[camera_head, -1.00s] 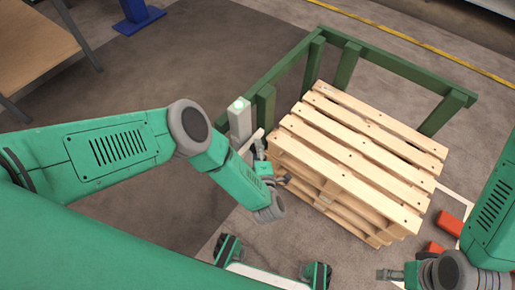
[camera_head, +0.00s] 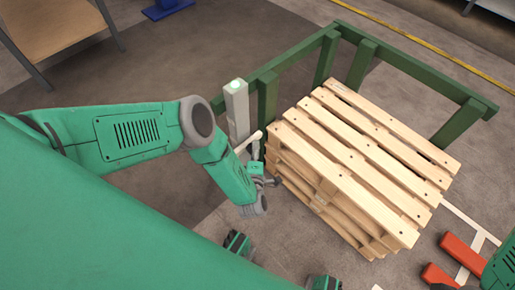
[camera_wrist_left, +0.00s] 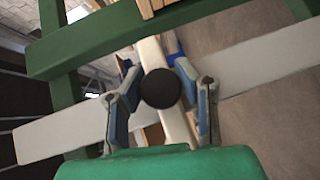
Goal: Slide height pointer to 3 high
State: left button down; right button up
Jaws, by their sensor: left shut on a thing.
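A grey upright post (camera_head: 237,112) with a pale green lit top stands at the left corner of the green frame. A pale bar, the height pointer (camera_head: 249,142), sticks out from the post below its top. My left gripper (camera_head: 268,180) is beside the post, just below the pointer, its fingers small in the head view. In the left wrist view, its two fingers (camera_wrist_left: 160,95) are shut on a round black knob (camera_wrist_left: 160,88), with the pale pointer bar behind it. Any height marks are not readable. My right arm shows only at the lower right edge; its gripper is not clearly visible.
A stack of wooden pallets (camera_head: 345,150) stands close right of the left gripper. A green frame (camera_head: 415,72) runs behind it. Red blocks (camera_head: 462,256) and white floor lines lie at the lower right. A wooden table (camera_head: 55,30) is at the upper left. Floor left of the post is clear.

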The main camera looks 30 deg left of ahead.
pick_arm(q)
jog(key=c, duration=1.6)
grip_release()
jog(key=shift+s+a+f+y, duration=0.15)
jog(key=shift+a, duration=0.3)
jog(key=shift+s+a+f+y, duration=0.15)
jog(key=shift+a, duration=0.3)
jog(key=o, duration=0.5)
jog(key=shift+c, duration=0.2)
jog(key=shift+d+r, duration=0.2)
jog(key=shift+d, duration=0.25)
jog(key=shift+d+r, duration=0.2)
jog(key=shift+d, duration=0.35)
jog(key=shift+s, duration=0.35)
jog(key=v, duration=1.1)
pick_arm(e)
jog(key=shift+d, duration=0.1)
jog(key=shift+d, duration=0.15)
